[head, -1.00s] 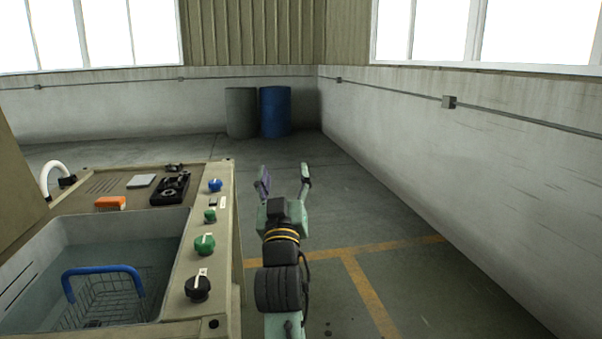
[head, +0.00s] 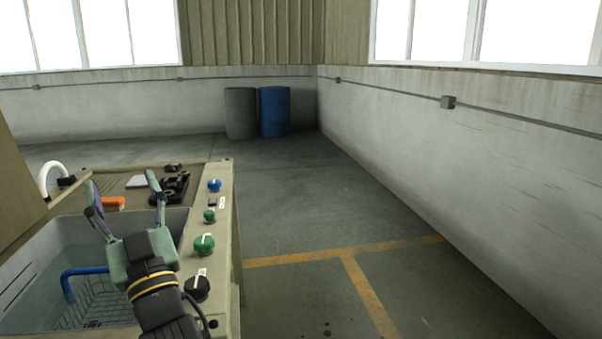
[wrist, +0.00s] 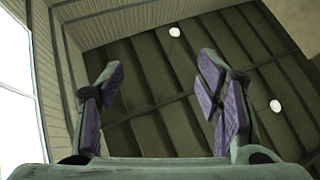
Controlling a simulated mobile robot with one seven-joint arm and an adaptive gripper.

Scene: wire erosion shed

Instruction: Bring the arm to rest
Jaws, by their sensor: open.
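My gripper (head: 122,190) is open and empty, with its two green fingers spread apart. In the head view it shows in front of the tank and the panel top of the machine, above the tank's right part as seen from here. In the wrist view (wrist: 155,90) the purple finger pads stand apart with only the ceiling and its lamps between and behind them. My arm hides part of the tank and of the basket in it.
The machine's tank (head: 40,235) holds a wire basket with a blue handle (head: 68,283). Knobs, including a green one (head: 204,244), line the right rim. An orange block (head: 115,203) lies behind the tank. Floor to the right is clear; a blue barrel (head: 274,111) stands far back.

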